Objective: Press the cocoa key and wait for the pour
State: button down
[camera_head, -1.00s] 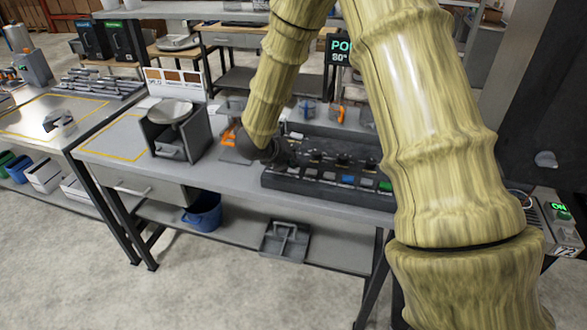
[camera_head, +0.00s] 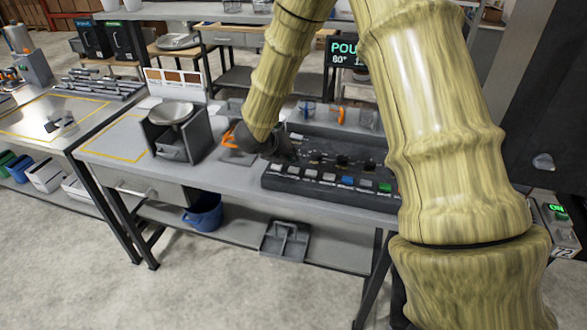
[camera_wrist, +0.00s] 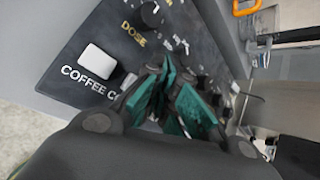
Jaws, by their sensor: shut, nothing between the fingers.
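The dark dispenser key panel (camera_head: 277,182) lies on the grey bench, with a row of pale, blue and green keys on its front. In the wrist view a white key (camera_wrist: 97,60) sits above the label COFFEE. A second label beginning "CO" is cut off by my gripper, and the key there (camera_wrist: 129,81) is mostly hidden. My gripper (camera_wrist: 172,88) is shut and empty, its teal fingers together over the panel beside that label; contact cannot be told. In the head view my gripper (camera_head: 286,148) is at the panel's left end. A display (camera_head: 344,53) reads "POU", partly hidden by my arm.
A scale-like device with a round pan (camera_head: 172,112) stands left of the panel. Clear cups (camera_head: 307,108) and an orange handle (camera_head: 230,137) are behind and beside it. A blue bucket (camera_head: 205,212) sits on the shelf below.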

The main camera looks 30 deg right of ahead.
aim_at(291, 168)
jog(key=shift+r+p, duration=1)
jog(key=shift+r, duration=1.1)
